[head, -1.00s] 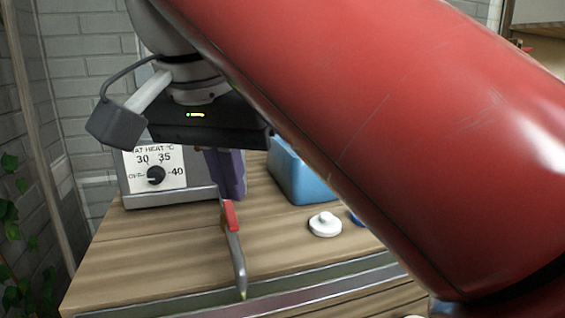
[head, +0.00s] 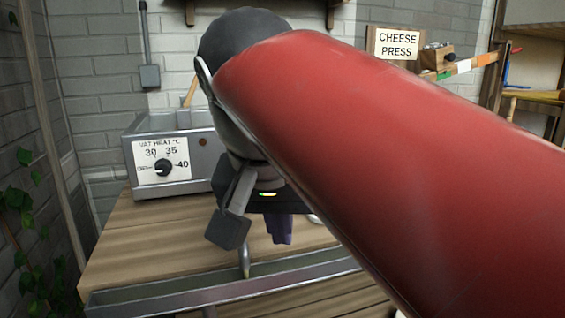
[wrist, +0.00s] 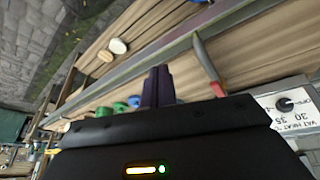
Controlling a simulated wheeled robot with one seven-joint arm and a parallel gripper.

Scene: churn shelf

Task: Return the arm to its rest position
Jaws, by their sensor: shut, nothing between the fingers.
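My gripper (head: 279,229) is over the front part of the wooden worktop in the head view, its purple fingers pointing down. In the wrist view my gripper (wrist: 158,72) has its two fingers side by side, shut, with nothing between them. My red arm covers the right half of the head view and hides much of the worktop.
A metal vat with a heat dial (head: 162,163) stands at the back left of the worktop (head: 150,232). A metal trough (head: 150,294) runs along the front edge. Several coloured lids lie beyond in the wrist view.

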